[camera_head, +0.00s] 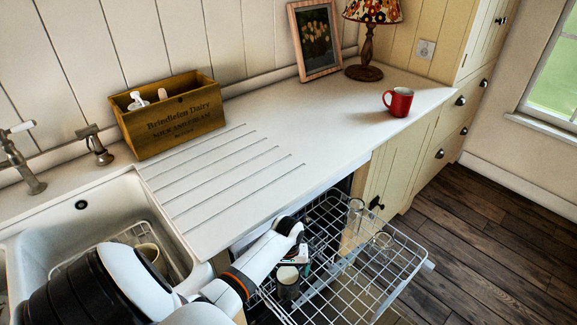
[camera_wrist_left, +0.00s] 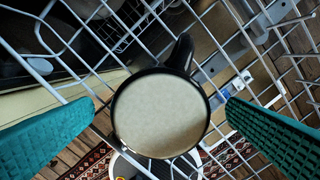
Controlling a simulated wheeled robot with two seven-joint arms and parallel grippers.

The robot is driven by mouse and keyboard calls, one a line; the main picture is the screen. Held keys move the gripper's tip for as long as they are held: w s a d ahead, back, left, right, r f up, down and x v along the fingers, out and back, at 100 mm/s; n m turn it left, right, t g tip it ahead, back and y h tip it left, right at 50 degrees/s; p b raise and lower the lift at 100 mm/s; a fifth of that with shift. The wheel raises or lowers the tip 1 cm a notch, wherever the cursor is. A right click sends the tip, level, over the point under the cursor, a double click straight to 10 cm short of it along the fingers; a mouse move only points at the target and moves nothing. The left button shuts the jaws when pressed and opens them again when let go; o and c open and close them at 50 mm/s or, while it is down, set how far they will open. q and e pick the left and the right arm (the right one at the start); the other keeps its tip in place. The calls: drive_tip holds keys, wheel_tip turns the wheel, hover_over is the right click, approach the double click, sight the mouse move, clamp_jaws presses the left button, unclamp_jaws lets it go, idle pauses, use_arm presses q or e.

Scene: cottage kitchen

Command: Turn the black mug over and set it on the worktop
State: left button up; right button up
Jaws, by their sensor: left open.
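The black mug (camera_head: 287,288) stands in the dishwasher's wire rack (camera_head: 395,285). In the left wrist view the black mug (camera_wrist_left: 183,54) shows a flat cream disc with a thin black rim facing up, which looks like its base, so it seems upside down. Its handle points to the top right there. My left gripper (camera_wrist_left: 160,108) is open, with its teal fingers on either side of the mug and gaps to both. In the head view the left gripper (camera_head: 293,262) is just over the mug, partly hidden by my arm. The worktop (camera_head: 310,112) is above and behind the rack.
A red mug (camera_head: 398,101), a lamp (camera_head: 367,45) and a framed picture (camera_head: 317,42) stand on the worktop's right part. A wooden crate (camera_head: 172,118) stands at the back left beside the sink (camera_head: 85,225). Glasses (camera_head: 355,208) are in the rack. The worktop's middle is clear.

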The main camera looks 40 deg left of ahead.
use_arm(q)
wheel_tip(320, 180, down, 6)
drive_tip(key=shift+f+b, duration=0.1)
drive_tip(key=shift+b, duration=0.5)
drive_tip(key=shift+c, duration=0.3)
drive_tip(key=c, duration=1.2)
drive_tip(key=shift+r, duration=0.25)
